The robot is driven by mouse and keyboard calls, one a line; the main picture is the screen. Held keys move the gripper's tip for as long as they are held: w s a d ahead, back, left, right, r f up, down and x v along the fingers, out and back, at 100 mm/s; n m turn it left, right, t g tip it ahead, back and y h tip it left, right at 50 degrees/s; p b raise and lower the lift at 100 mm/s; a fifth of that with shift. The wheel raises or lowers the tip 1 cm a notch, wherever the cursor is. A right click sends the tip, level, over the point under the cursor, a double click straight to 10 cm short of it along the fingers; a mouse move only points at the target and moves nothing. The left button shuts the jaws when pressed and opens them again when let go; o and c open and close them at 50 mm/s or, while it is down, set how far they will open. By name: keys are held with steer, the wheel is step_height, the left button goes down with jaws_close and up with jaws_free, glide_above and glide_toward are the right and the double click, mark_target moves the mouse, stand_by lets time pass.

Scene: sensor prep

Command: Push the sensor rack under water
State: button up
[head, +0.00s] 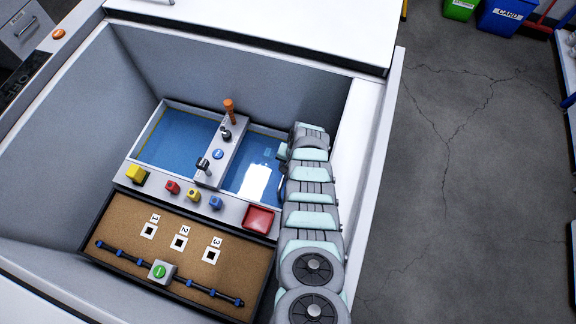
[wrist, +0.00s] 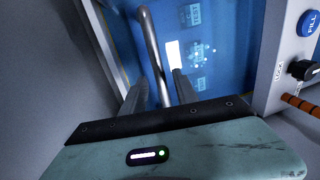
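In the wrist view my gripper (wrist: 161,74) points down over blue water (wrist: 235,45), one finger on each side of a bent metal bar (wrist: 150,45). The gap between bar and fingers is too small to tell whether they grip it. The bar may be a handle of the sensor rack; no rack body can be made out. Pale labels and a cluster of bright dots show in the blue beside the bar. In the head view the right water basin (head: 239,176) has a bright reflection, and my arm covers its right side and hides the gripper.
A second basin (head: 178,138) lies to the left, past a grey divider (head: 222,150) with knobs and an orange-handled part (head: 230,110). Coloured blocks and a red tray (head: 259,219) line the front ledge. A brown board (head: 150,240) with numbered holes lies nearer. Tall grey walls enclose all this.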

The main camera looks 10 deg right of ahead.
steer(key=shift+r, duration=0.1)
step_height(320, 180, up, 10)
steer(key=d+p, duration=0.2)
steer(key=p, duration=0.3)
steer(key=shift+s+r, duration=0.25)
steer(key=shift+s, duration=0.2)
stand_by(0.4)
